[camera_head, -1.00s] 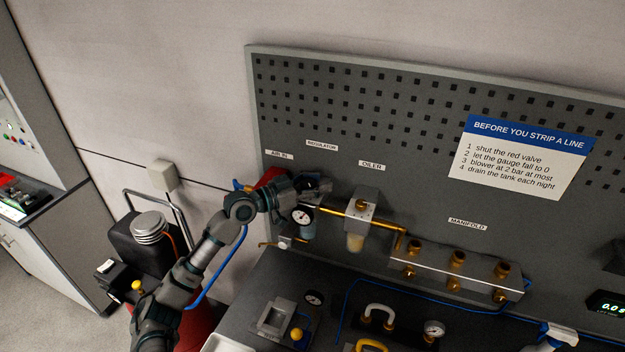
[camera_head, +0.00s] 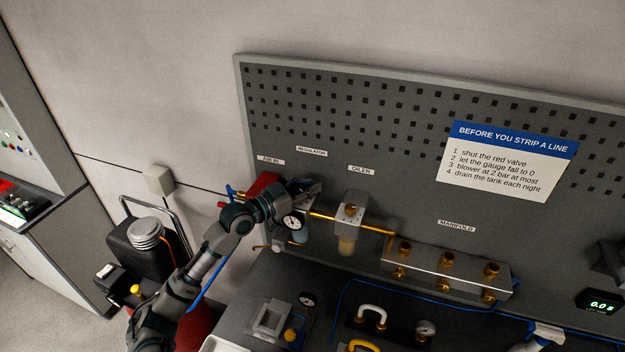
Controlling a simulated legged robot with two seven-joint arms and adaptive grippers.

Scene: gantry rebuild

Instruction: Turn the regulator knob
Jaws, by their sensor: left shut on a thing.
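The regulator sits on the grey pegboard under its "REGULATOR" label (camera_head: 312,151). Its round white gauge (camera_head: 292,223) faces me below my gripper. My left gripper (camera_head: 308,190) comes in from the left and is shut at the top of the regulator, on the regulator knob. The fingers and wrist hide the knob itself. A red part (camera_head: 262,184) shows behind my wrist at the "AIR IN" label. My right gripper is not in view.
Right of the regulator, a brass pipe leads to the oiler (camera_head: 349,212) and on to the manifold (camera_head: 445,272). The bench below holds fittings, small gauges and a blue hose. A black tank (camera_head: 140,252) stands at the lower left.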

